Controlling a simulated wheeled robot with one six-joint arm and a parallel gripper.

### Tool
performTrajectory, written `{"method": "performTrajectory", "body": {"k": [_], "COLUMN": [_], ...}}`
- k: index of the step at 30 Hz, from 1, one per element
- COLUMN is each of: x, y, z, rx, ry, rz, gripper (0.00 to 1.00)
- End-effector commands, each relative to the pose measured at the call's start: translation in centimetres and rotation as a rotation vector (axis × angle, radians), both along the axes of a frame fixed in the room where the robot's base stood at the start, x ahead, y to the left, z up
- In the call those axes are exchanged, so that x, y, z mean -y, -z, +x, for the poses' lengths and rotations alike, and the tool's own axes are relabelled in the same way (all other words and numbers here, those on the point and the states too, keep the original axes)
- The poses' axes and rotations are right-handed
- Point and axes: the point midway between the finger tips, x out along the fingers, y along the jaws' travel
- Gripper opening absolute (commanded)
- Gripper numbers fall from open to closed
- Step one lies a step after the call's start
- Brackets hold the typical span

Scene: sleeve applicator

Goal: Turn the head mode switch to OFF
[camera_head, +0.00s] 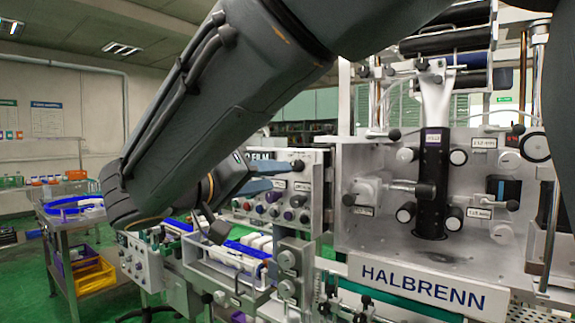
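A metal control panel (314,187) stands left of the machine's big plate. It carries a black knob (298,165) near its top and a row of small coloured knobs or buttons (273,211) lower down. The labels are too small to read, so I cannot tell which control is the head mode switch or how it is set. My gripper (281,177) reaches in from the left in front of this panel, its two blue-grey fingers apart with a gap between them. It appears empty, close to the black knob; contact cannot be made out. The fingers hide part of the panel.
The machine's front plate (363,252) with rollers and a black column (433,180) fills the right. Below my gripper are a blue-edged conveyor (237,248) and another small control box (143,259). A cart with a yellow bin (93,276) stands left. Green floor (40,287) shows at lower left.

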Motion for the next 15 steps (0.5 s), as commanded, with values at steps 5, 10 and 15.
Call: {"method": "performTrajectory", "body": {"k": [5,10,15], "x": [-0.4,1.6,3.1], "y": [-1.6,-1.7,-1.6], "z": [0.6,2.6,4.6], "rx": [0.061,0.058,0.056], "ry": [-0.012,-0.005,-0.007], "rz": [0.006,0.005,0.005], "gripper": [0.39,0.39,0.39]}}
